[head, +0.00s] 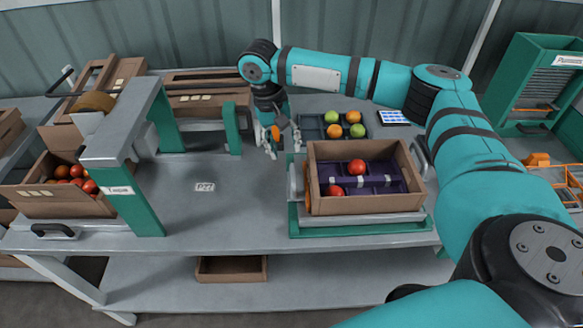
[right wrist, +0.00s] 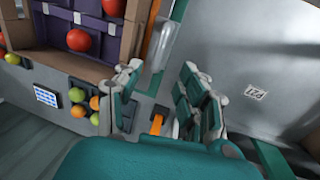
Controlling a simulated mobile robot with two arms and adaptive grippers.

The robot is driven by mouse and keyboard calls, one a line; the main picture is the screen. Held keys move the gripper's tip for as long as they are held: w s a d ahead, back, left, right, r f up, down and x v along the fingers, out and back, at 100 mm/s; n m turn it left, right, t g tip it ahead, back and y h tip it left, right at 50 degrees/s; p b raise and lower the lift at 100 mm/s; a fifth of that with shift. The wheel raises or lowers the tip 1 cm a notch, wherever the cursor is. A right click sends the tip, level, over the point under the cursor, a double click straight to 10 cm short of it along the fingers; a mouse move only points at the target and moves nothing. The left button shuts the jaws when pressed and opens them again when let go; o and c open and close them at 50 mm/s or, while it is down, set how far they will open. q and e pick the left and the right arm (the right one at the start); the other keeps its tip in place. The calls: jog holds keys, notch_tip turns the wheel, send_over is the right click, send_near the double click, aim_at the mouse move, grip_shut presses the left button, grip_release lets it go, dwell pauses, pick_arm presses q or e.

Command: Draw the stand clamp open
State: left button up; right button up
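The stand (head: 400,228) is a teal and grey frame on the bench, with a brown cardboard crate (head: 370,206) on it. At the crate's left side is a grey clamp handle (head: 292,185) beside an upright orange strip (head: 307,186). In the right wrist view the grey handle (right wrist: 163,48) and orange strip (right wrist: 152,28) lie beyond my fingers. My right gripper (head: 281,145) is behind and left of the crate, pointing down. Its fingers are apart with nothing held between them, as the wrist view (right wrist: 158,88) also shows. My left gripper is not in view.
A purple insert (head: 375,184) with red tomatoes sits in the crate. Behind it are a tray of mixed fruit (head: 312,128) and a small tablet (head: 393,118). A teal and grey arch (head: 136,200) stands left, by a tomato box (head: 70,207).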

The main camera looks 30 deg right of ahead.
aim_at(292, 173)
jog(key=f, duration=0.3)
jog(key=d+f, duration=0.1)
jog(key=f, duration=0.2)
jog(key=s+f+p, duration=0.1)
jog(key=f, duration=0.2)
jog(key=shift+d+f, duration=0.15)
jog(key=shift+d, duration=0.1)
jog(key=shift+c, duration=0.5)
grip_shut()
